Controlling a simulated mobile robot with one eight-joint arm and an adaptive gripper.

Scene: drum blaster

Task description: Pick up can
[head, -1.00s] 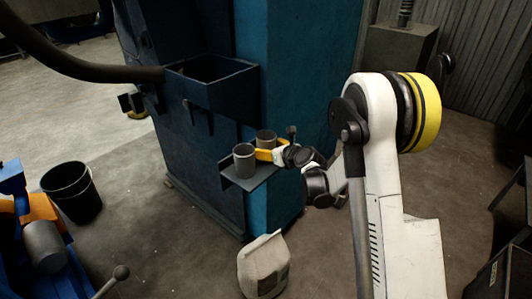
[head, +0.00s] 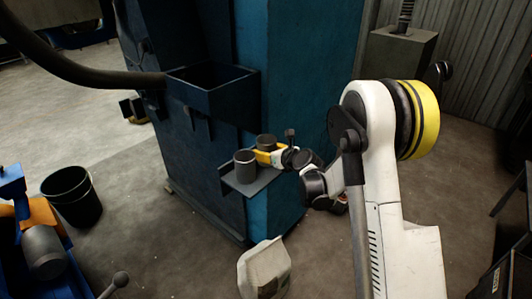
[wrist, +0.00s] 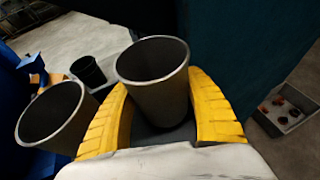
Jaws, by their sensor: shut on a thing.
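Two grey, open-topped cans are at a small dark shelf (head: 262,181) on the side of a blue machine. My gripper (head: 267,156) has yellow fingers and reaches in from the right. It is shut on the rear can (head: 266,142), which stands upright between the fingers in the wrist view (wrist: 153,80). I cannot tell whether its base touches the shelf, as the fingers and the other can hide it. The other can (head: 245,171) stands upright on the shelf in front, just left of the left finger in the wrist view (wrist: 55,118).
The blue machine (head: 285,90) rises close behind the gripper, with an open box (head: 212,98) above the shelf. A black bin (head: 72,196) and a pale bag (head: 264,270) stand on the floor. A tray of small reddish things (wrist: 283,112) lies at right in the wrist view.

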